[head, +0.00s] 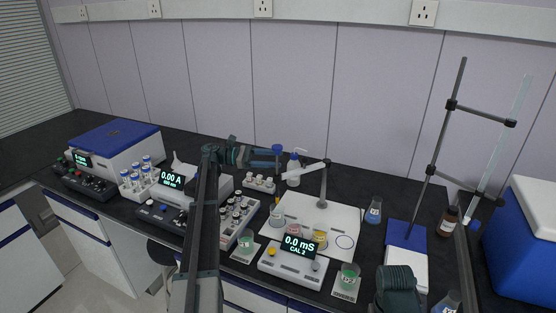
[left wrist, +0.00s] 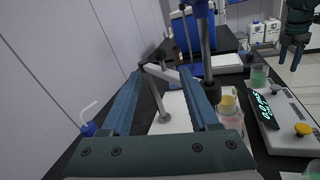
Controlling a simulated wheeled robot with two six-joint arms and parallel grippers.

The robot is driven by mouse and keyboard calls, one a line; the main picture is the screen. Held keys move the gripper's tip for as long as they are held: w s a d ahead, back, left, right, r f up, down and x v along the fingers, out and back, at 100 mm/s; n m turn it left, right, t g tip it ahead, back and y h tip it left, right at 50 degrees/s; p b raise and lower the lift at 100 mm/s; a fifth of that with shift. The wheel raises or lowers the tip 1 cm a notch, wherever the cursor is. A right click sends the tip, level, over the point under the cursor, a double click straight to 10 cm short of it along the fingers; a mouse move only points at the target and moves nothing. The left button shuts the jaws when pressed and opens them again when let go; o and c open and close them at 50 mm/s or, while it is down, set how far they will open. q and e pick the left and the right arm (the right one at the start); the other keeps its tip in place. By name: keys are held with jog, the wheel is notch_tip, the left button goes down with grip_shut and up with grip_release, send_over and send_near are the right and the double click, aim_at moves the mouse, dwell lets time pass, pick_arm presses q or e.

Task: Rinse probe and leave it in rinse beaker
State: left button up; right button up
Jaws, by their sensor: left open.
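My left gripper (head: 280,157) is open above the back of the bench; its two blue fingers (left wrist: 162,72) spread apart in the left wrist view. An upright probe with a blue top (head: 278,148) stands at its fingertips. In the left wrist view the probe's grey shaft and dark lower end (left wrist: 208,60) appear beside the right finger, with nothing clamped between the fingers. Below the probe is a small clear beaker (head: 277,216); whether the tip is inside it I cannot tell. My right gripper (head: 395,285) is at the front right; it also shows in the left wrist view (left wrist: 293,45).
A white board holds a probe stand (head: 323,190) and beakers with pink (head: 293,232) and yellow (head: 320,240) liquid. The meter (head: 292,262) is in front. A wash bottle (head: 293,172) stands behind. Vial racks (head: 236,222) are left; a retort stand (head: 430,170) is right.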

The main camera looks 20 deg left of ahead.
pick_arm(q)
jog(key=shift+o, duration=0.3)
jog(key=shift+o, duration=0.6)
jog(key=shift+s+d+r, duration=0.1)
jog(key=shift+s+r, duration=0.1)
jog(key=shift+s, duration=0.1)
jog(key=s+r+n+t+y+p, duration=0.75)
jog(key=s+n+t+y, duration=0.3)
jog(key=s+n, duration=0.2)
jog(key=x, duration=1.2)
jog(key=shift+d+r+m+h, duration=0.25)
jog(key=shift+m+h, duration=0.2)
grip_shut()
